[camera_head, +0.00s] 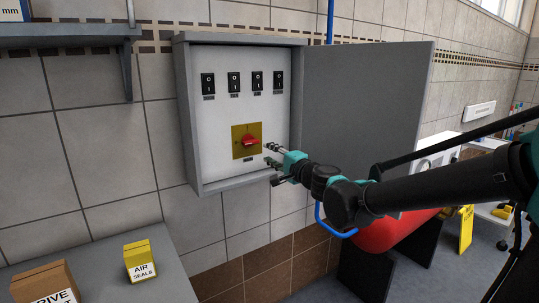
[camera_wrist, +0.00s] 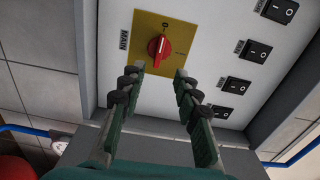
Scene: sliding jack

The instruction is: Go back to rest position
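My gripper (camera_head: 271,155) is in front of the open electrical cabinet, close to the red rotary switch (camera_head: 250,141) on its yellow plate. In the wrist view the two fingers of my gripper (camera_wrist: 160,78) are apart with nothing between them. The red switch (camera_wrist: 158,46) lies just beyond the fingertips and is not gripped. Its plate (camera_wrist: 181,25) is marked 0 and I, with the label MAIN beside it. Whether the fingertips touch the plate is hard to tell.
The cabinet door (camera_head: 365,100) stands open on the right, behind my arm. Several black rocker switches (camera_head: 233,81) line the panel top. A grey table (camera_head: 110,270) at lower left holds a yellow box (camera_head: 140,261) and a brown box (camera_head: 45,284). A shelf (camera_head: 65,31) hangs at upper left.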

